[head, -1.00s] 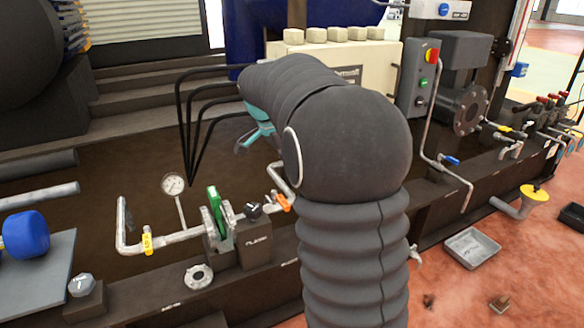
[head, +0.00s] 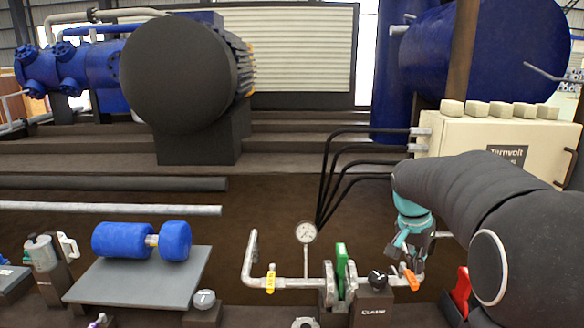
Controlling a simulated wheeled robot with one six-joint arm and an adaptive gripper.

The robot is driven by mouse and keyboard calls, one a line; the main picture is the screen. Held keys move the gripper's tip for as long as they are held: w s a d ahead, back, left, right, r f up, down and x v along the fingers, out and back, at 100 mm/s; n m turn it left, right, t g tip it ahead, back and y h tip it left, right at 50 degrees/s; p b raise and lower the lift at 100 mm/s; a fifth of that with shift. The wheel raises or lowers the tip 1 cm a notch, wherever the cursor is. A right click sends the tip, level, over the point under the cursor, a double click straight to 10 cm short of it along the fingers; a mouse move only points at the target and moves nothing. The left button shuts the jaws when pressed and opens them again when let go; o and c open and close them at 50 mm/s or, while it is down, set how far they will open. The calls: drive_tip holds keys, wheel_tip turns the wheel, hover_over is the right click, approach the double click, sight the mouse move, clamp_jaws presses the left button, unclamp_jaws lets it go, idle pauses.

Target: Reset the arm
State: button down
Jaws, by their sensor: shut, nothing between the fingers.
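My arm, in a dark ribbed sleeve, comes in from the right of the head view and bends downward at its far end. My gripper (head: 410,258) hangs from the teal wrist, fingers pointing down, shut and empty. In the picture it overlaps the right end of the pipe run, close to the orange valve handle (head: 411,281). I cannot tell the exact gap between the fingertips and the pipe. The clamp block with a black knob (head: 377,279) stands just left of the gripper.
A pressure gauge (head: 306,233), yellow valve handle (head: 270,279) and green disc (head: 341,266) line the pipe. A blue roller (head: 122,241) rests on a grey plate (head: 95,282) at left. The cream cabinet (head: 459,146) with black cables stands behind my arm.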

drive_tip(key=s+a+r+n+t+y+p, duration=0.1)
drive_tip(key=s+a+r+n+p, duration=0.1)
drive_tip(key=s, duration=0.6)
drive_tip(key=s+a+r+n+t+y+p, duration=0.1)
drive_tip(key=s+a+r+n+t+p, duration=0.1)
drive_tip(key=s+a, duration=0.5)
drive_tip(key=s+a+r+n+t+y+p, duration=0.1)
drive_tip(key=s+a+r+n+p, duration=0.1)
drive_tip(key=s, duration=0.8)
drive_tip(key=shift+s+a+r+n+t, duration=0.2)
drive_tip(key=shift+a+r+n+t, duration=0.2)
drive_tip(key=shift+a+r+n, duration=0.9)
